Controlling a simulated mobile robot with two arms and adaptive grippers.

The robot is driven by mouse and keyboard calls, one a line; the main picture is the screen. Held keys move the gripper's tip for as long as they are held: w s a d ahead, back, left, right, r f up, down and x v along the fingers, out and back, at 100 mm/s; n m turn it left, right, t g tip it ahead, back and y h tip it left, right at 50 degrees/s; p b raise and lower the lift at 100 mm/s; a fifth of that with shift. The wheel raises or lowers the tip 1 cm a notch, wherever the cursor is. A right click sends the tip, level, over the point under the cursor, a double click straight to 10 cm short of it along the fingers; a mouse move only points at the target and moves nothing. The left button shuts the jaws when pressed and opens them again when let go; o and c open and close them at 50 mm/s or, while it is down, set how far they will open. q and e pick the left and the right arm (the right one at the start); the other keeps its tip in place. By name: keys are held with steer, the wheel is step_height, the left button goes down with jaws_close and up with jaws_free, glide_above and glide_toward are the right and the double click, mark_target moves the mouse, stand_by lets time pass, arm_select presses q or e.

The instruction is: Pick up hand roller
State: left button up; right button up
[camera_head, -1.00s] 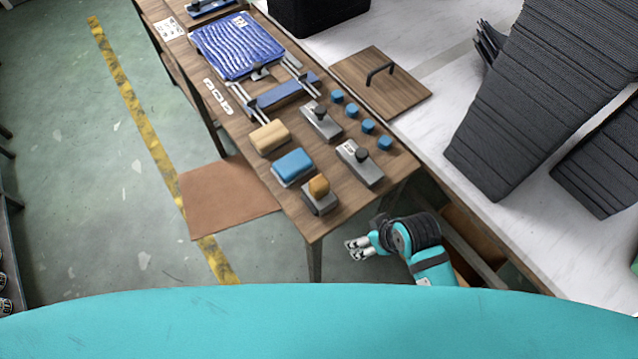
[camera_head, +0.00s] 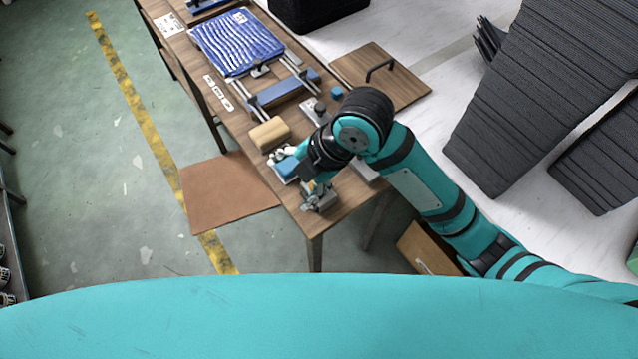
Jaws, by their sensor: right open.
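My right gripper (camera_head: 298,178) is open over the near end of the wooden table (camera_head: 333,222). I cannot tell for sure which piece is the hand roller. A blue bar (camera_head: 288,95) lies across two metal rails farther up the table. A grey tool with a black knob (camera_head: 319,108) is partly covered by my right arm. My left gripper is not in view.
A tan block (camera_head: 269,134) lies left of my right gripper. A ridged blue panel (camera_head: 238,42) is at the far end. A wooden board with a black handle (camera_head: 381,78) lies to the right. Black stacked slabs (camera_head: 535,100) stand on the white surface.

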steer(key=w+d+r+n+g+h, duration=0.1)
steer(key=w+d+r+n+h, duration=0.4)
steer(key=n, duration=1)
steer(key=shift+h, duration=0.3)
steer(key=f, duration=0.3)
steer(key=f+p, duration=0.1)
steer(key=f, duration=0.3)
steer(key=s+a+f+p, duration=0.1)
steer(key=f, duration=0.3)
steer(key=shift+f, duration=0.15)
steer(key=shift+d+f, duration=0.1)
steer(key=shift+f, duration=0.5)
step_height(320, 180, down, 4)
steer(key=shift+s+f+p, duration=0.1)
steer(key=shift+p, duration=0.55)
steer(key=shift+c, duration=0.4)
steer(key=shift+d, duration=0.1)
jaws_close()
